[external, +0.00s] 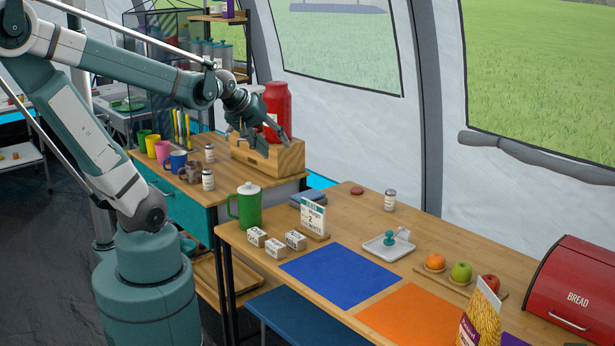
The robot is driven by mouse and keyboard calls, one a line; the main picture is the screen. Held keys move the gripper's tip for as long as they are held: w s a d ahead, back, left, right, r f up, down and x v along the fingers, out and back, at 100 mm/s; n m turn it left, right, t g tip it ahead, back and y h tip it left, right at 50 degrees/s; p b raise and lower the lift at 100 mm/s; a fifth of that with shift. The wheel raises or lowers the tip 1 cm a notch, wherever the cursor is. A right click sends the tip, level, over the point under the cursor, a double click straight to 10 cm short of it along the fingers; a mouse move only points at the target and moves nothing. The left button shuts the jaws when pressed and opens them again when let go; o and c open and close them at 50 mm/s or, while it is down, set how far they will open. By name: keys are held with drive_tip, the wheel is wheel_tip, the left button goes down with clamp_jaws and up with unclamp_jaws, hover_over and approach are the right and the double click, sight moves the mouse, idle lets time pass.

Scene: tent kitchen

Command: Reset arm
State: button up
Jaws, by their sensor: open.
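My gripper (268,138) is at the end of my arm in the external view, over the wooden box (285,162) on the back counter. Its fingers are apart, one to each side of the lower part of a red canister (277,100). The red canister stands upright in or just behind the box; its base is hidden. I cannot tell from this angle whether the fingers touch the canister or the box.
Coloured mugs (163,152) and small jars (208,180) stand left of the box. A shelf rack (165,50) rises behind.

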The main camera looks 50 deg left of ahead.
drive_tip(key=s+d+f+m+g, duration=0.1)
drive_tip(key=s+d+m, duration=0.6)
drive_tip(key=s+m, duration=0.1)
drive_tip(key=shift+s+d+f+h+b, duration=0.2)
drive_tip(key=shift+s+h+b, duration=0.15)
drive_tip(key=shift+h+b, duration=0.05)
idle(0.8)
